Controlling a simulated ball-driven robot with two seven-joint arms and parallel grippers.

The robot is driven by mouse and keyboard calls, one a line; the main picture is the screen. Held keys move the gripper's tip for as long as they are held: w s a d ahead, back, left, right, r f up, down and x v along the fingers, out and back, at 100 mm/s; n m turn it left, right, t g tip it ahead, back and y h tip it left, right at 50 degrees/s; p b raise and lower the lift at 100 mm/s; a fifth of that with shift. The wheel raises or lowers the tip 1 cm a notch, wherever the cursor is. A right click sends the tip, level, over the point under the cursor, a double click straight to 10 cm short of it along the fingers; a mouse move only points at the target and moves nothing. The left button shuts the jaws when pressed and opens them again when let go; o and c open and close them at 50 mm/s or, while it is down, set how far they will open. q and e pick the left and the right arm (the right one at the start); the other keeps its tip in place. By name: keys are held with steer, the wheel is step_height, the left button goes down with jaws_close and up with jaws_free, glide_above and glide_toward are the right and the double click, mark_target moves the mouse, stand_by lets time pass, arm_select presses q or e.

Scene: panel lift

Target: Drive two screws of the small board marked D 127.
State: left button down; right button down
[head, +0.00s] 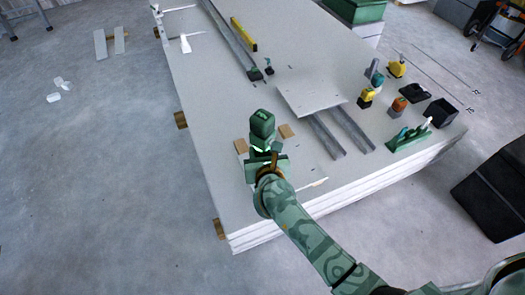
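A pale flat small board (311,94) lies on the big stack of panels, across the far ends of two grey metal profiles (350,128). No marking or screws can be read on it at this size. My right arm reaches in from the lower right. Its gripper (266,163) is over the near left part of the stack, left of and nearer than the board, and apart from it. A dark green tool (262,125) with a bright green light is at the gripper and looks held. The fingers themselves are hidden. My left gripper is out of view.
The panel stack (225,115) has small brown pieces (286,131) near my gripper. Several small tools, a yellow one (397,68) and a green rack (408,138) among them, stand at the right. A yellow level (243,34) lies at the back. Black boxes (495,185) stand on the floor.

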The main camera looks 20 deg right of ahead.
mark_target(264, 151)
steer(key=shift+r, duration=0.2)
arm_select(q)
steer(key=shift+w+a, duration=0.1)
